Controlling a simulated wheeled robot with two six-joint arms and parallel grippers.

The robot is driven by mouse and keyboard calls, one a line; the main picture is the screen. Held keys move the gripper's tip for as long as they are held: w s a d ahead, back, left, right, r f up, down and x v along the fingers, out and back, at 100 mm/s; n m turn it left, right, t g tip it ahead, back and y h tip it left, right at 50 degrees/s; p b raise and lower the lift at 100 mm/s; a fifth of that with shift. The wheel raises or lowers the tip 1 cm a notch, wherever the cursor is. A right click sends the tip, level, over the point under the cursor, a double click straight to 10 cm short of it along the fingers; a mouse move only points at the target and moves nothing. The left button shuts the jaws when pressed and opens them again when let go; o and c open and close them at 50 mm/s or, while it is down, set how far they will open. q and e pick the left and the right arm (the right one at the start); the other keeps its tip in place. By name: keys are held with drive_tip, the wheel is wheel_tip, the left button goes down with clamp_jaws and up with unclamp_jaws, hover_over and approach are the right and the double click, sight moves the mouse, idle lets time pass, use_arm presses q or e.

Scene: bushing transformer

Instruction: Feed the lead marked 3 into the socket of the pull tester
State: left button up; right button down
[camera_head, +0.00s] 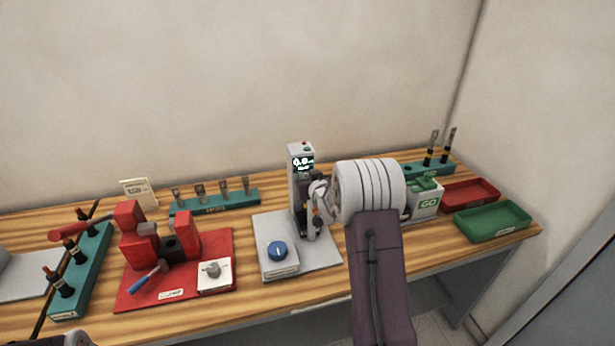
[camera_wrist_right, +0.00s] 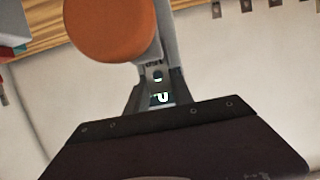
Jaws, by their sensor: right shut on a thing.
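The pull tester (camera_head: 300,163) stands upright on a pale base plate mid-bench, its display lit. My right gripper (camera_head: 320,205) is at the tester's front right side, with my white wrist behind it. It is shut on a lead, mostly hidden by the gripper and tester in the head view. In the right wrist view, a round orange end (camera_wrist_right: 110,28) fills the top near my right gripper (camera_wrist_right: 158,100); I cannot tell how it joins the lead. No number 3 is readable, and the socket is hidden.
A red crimping fixture (camera_head: 200,242) stands to the left. Teal racks (camera_head: 90,262) hold leads at left and right rear. Red (camera_head: 471,192) and green (camera_head: 490,220) trays lie at right.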

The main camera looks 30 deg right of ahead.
drive_tip(key=c, duration=1)
unclamp_jaws()
drive_tip(key=shift+c, duration=0.2)
drive_tip(key=shift+s, duration=0.1)
drive_tip(key=shift+s+a, duration=0.1)
drive_tip(key=shift+s, duration=0.1)
drive_tip(key=b+v, duration=0.2)
drive_tip(key=v, duration=0.6)
drive_tip(key=shift+s+r, duration=0.2)
drive_tip(key=shift+s, duration=0.1)
